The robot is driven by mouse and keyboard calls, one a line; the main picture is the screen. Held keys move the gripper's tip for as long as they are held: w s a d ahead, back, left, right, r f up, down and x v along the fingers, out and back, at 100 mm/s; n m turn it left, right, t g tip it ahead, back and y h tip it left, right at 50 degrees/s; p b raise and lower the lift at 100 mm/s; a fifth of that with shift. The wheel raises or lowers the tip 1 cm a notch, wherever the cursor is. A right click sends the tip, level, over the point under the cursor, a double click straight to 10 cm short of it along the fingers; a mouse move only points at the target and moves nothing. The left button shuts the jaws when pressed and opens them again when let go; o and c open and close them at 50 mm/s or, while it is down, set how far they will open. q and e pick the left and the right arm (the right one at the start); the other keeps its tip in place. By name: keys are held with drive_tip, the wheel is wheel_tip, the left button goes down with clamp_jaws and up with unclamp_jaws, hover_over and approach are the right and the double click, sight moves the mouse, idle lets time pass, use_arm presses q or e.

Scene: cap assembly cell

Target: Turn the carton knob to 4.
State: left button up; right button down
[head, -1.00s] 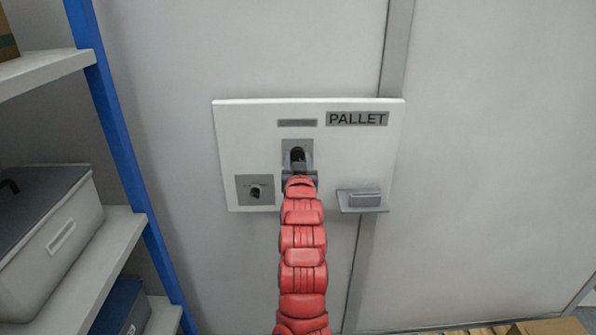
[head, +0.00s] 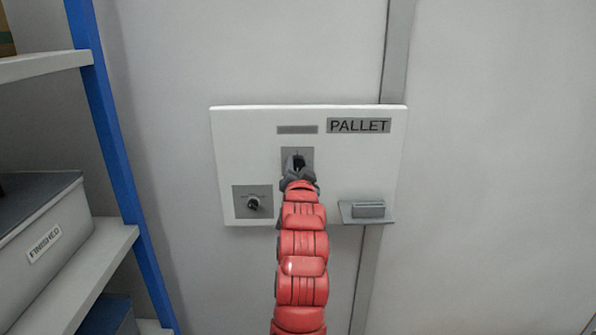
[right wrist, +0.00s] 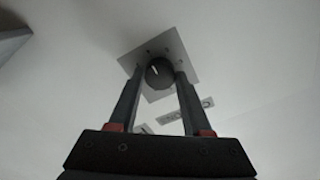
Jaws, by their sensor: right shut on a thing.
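A white panel (head: 235,150) labelled PALLET is mounted on the wall in the head view. A dark round knob (right wrist: 160,73) sits on a grey square plate (right wrist: 183,62) in the right wrist view; the plate also shows at the panel's upper middle (head: 287,153). My right gripper (head: 299,164) is at this plate, its two fingers either side of the knob and shut on it. A pale mark shows on the knob's face. The plate's markings are too small to read. In the head view my gripper mostly hides the knob. My left gripper is not in view.
A second, smaller knob (head: 253,204) is at the panel's lower left. A small ledge with a grey block (head: 368,210) juts out at lower right. A blue-post shelf (head: 115,150) with a FINISHED bin (head: 60,225) stands at left. The wall at right is clear.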

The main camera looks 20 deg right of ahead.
drive_tip(key=shift+r, duration=0.1)
drive_tip(key=shift+c, duration=1.7)
unclamp_jaws()
drive_tip(key=b+v, duration=1.2)
drive_tip(key=v, duration=0.5)
drive_tip(key=shift+s, duration=0.2)
